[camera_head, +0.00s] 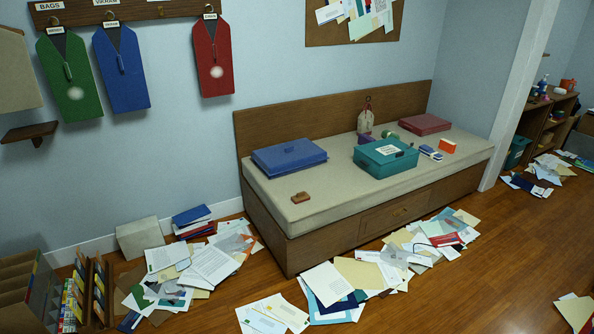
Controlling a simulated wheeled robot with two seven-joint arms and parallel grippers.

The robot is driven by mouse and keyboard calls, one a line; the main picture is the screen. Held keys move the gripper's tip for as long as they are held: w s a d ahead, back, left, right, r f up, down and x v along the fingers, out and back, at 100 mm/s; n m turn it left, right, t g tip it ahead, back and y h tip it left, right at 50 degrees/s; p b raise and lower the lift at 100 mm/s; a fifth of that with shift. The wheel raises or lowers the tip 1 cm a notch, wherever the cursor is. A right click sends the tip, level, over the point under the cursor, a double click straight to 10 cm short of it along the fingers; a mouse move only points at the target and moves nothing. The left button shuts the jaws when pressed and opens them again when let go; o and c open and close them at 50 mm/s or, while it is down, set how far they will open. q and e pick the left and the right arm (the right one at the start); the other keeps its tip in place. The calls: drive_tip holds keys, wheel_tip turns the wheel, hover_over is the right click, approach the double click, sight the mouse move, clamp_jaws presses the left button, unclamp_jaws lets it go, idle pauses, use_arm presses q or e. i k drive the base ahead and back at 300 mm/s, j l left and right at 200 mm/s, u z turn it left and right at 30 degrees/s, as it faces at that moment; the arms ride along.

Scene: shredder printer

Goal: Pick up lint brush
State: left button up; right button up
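A small brown object (300,197) lies on the left part of the padded bench (340,190), close to its front edge. It could be the lint brush, but it is too small to tell for sure. Neither of my grippers shows in the head view, so nothing is seen held or touched.
The bench also carries a blue case (289,157), a teal box (386,158), a dark red case (424,124) and small items. Papers (207,267) litter the floor before it. A rack (95,290) stands at lower left. Bare floor shows at lower right.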

sight(303, 196)
drive_tip(key=i+j+z, duration=0.1)
drive_tip(key=i+z, duration=0.15)
drive_tip(key=i, duration=0.3)
drive_tip(key=i+j+z, duration=0.1)
drive_tip(key=z, duration=0.7)
drive_tip(key=i+j+z, duration=0.2)
drive_tip(key=j, duration=0.15)
drive_tip(key=i+j+z, duration=0.2)
drive_tip(key=j, duration=0.15)
drive_tip(key=i+j+z, duration=0.2)
drive_tip(key=j, duration=0.2)
drive_tip(key=j+z, duration=0.2)
drive_tip(key=j, duration=0.2)
drive_tip(key=i+j+z, duration=0.1)
drive_tip(key=j+z, duration=0.15)
drive_tip(key=j, duration=0.2)
